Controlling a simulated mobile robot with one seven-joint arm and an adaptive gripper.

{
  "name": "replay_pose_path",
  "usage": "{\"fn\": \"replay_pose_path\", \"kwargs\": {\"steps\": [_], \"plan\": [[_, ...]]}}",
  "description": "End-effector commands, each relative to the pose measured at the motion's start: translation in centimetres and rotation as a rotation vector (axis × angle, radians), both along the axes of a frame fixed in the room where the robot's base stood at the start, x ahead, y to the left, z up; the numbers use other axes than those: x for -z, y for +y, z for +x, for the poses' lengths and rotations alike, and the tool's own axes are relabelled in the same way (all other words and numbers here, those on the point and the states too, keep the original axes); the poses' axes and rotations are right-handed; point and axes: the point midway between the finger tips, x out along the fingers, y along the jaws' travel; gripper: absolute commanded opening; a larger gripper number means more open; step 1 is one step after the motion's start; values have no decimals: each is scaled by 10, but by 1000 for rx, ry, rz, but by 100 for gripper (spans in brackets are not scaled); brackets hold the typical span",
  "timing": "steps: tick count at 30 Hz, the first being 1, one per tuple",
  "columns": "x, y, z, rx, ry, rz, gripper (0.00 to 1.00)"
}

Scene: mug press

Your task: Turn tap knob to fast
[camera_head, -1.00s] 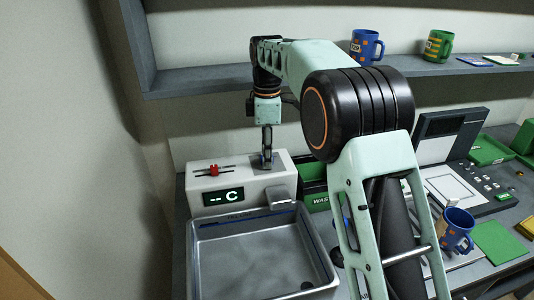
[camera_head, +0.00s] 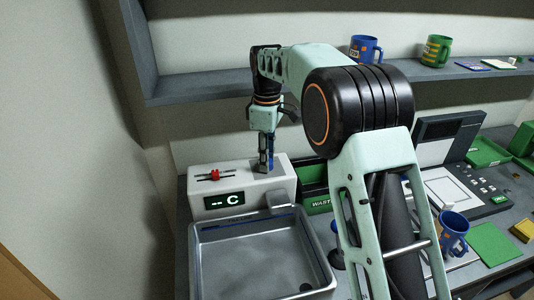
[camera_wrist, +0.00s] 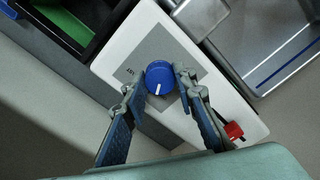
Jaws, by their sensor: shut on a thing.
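The tap knob (camera_wrist: 159,74) is round and blue with a white pointer line, on a grey patch of the white tap unit (camera_head: 272,186). In the wrist view the pointer line runs toward the near side of the knob. My gripper (camera_wrist: 159,80) is shut on the knob, with one fingertip on each side of it. In the head view my gripper (camera_head: 265,158) points down onto the top of the unit and hides the knob.
A red slider (camera_head: 214,175) and a display (camera_head: 224,200) reading "-- C" are on the unit. A metal sink (camera_head: 258,262) lies in front. A green-labelled waste bin (camera_head: 320,204) is at right. Mugs (camera_head: 366,48) stand on the shelf above; a blue mug (camera_head: 453,231) stands on the counter.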

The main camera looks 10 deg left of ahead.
Motion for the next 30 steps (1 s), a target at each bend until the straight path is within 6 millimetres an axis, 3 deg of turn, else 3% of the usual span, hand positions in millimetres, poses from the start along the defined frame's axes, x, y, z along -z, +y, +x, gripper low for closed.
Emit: {"fn": "replay_pose_path", "kwargs": {"steps": [30], "plan": [[-2, 1, 0, 964, -1, 0, 1]]}}
